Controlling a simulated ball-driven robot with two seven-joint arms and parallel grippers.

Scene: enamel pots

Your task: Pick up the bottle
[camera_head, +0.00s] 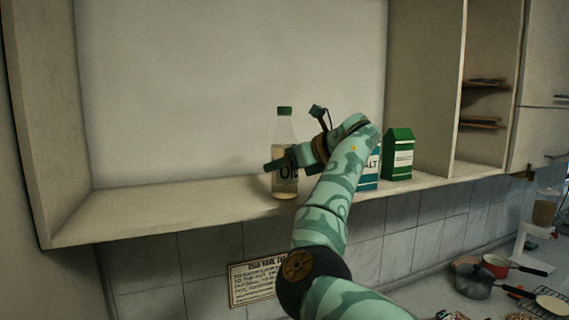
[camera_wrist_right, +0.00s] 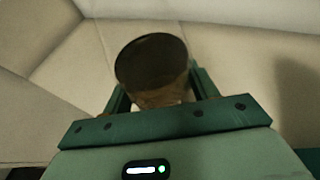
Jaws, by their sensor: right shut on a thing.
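The bottle (camera_head: 286,134) is clear with a green cap and a dark-lettered label, and it stands upright at the shelf's front part in the head view. My right gripper (camera_head: 279,164) reaches it from the right and is shut on its body. In the right wrist view a round brown end (camera_wrist_right: 152,62), likely the bottle seen end-on, sits between the green fingers of my right gripper (camera_wrist_right: 160,88). The gripper and label hide part of each other. I cannot tell whether the bottle's base touches the shelf. My left gripper is not in view.
The pale shelf (camera_head: 160,208) is clear to the left of the bottle. A teal and white carton (camera_head: 371,168) and a green carton (camera_head: 399,154) stand to the right, the first partly behind my arm. Pans, including a red pot (camera_head: 495,264), sit lower right.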

